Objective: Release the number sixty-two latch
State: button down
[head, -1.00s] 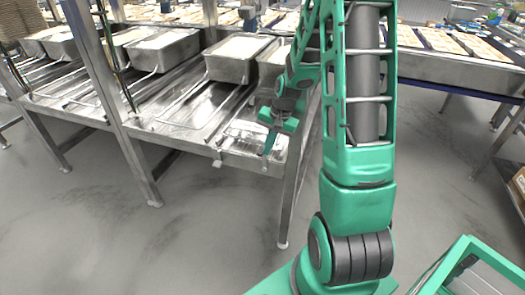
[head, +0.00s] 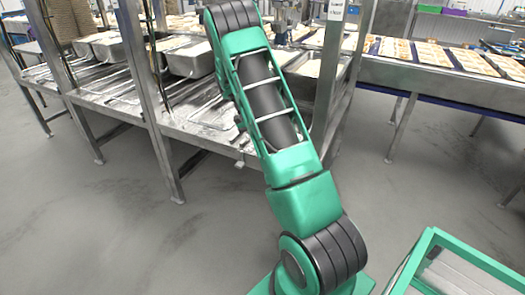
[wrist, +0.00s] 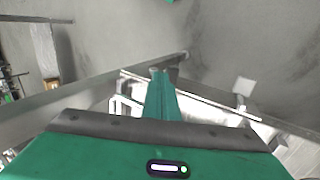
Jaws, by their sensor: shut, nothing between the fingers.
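My gripper (wrist: 163,75) is shut and empty in the wrist view. Its green fingers point at the metal frame of a steel rack, with the tips close to a metal bar (wrist: 120,83); I cannot tell whether they touch it. In the head view my gripper is hidden behind my arm. A small pale square piece (wrist: 243,86) shows on the frame to the right of the fingertips. A small tab (head: 239,164) hangs at the rack's front edge in the head view. No number is readable, so I cannot tell which part is the number sixty-two latch.
The steel rack (head: 168,155) holds several metal tubs, including one (head: 186,58) left of my arm. A conveyor (head: 410,75) with trays of food runs at the back right. A green-framed cart (head: 470,262) stands at lower right. Grey floor (head: 80,230) is clear at left.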

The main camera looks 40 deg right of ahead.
jog(key=w+a+f+g+h, duration=0.1)
jog(key=w+f+g, duration=0.4)
jog(key=f, duration=0.5)
jog(key=shift+w+a+h, duration=0.4)
jog(key=shift+w+a, duration=0.3)
jog(key=shift+f, duration=0.1)
jog(key=shift+d, duration=0.1)
